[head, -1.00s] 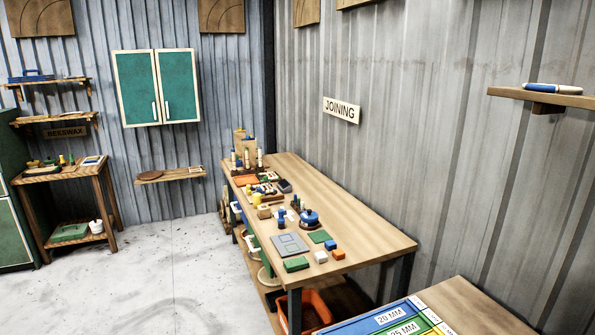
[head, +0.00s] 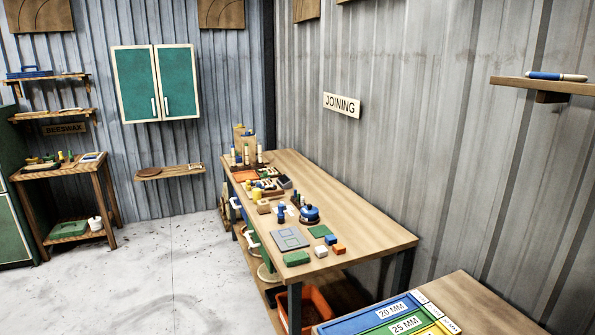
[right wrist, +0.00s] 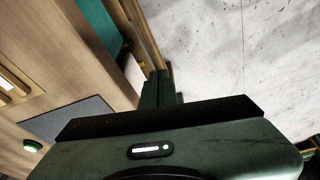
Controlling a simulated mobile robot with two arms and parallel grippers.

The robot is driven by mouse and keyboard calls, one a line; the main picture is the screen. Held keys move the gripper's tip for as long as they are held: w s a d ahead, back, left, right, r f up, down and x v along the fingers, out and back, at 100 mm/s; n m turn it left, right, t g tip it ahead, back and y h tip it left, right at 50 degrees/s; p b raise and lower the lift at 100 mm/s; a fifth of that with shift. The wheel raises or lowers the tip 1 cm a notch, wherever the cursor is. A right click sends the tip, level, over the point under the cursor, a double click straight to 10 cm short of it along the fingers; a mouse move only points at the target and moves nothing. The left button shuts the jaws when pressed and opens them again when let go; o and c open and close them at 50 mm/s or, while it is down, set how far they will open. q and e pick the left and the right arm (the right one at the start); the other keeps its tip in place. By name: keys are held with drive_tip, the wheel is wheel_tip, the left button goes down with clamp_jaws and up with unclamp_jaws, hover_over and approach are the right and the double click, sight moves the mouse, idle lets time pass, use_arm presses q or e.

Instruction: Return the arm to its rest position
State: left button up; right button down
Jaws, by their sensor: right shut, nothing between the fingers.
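My right gripper (right wrist: 160,88) shows in the right wrist view as dark green fingers, closed together with nothing between them. Past the fingers are a pale speckled floor (right wrist: 240,50) and, on the left, a wooden surface (right wrist: 60,70) with a dark grey flat patch on it. Neither of my arms shows in the head view, and my left gripper is in no view.
A long wooden workbench (head: 370,225) with several small items stands along the right wall. A counter with a coloured size-label board (head: 385,318) is at the lower right. A small shelf (head: 545,86) juts from the right wall. Open floor (head: 165,280) lies at the left.

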drive_tip(key=s+f+b, duration=0.3)
drive_tip(key=s+f, duration=0.1)
drive_tip(key=f, duration=0.8)
drive_tip(key=s+d+f+g+b, duration=0.1)
drive_tip(key=s+f+b, duration=0.2)
drive_tip(key=f, duration=0.8)
drive_tip(key=s+f+b, duration=0.2)
drive_tip(key=s+f, duration=0.2)
drive_tip(key=f, duration=0.8)
drive_tip(key=s+d+f+g+b, duration=0.1)
drive_tip(key=s+d+f+b, duration=0.1)
drive_tip(key=s+f, duration=0.6)
drive_tip(key=shift+s+d+f+b, duration=0.15)
drive_tip(key=shift+s+f+b, duration=0.15)
drive_tip(key=shift+s+b, duration=0.3)
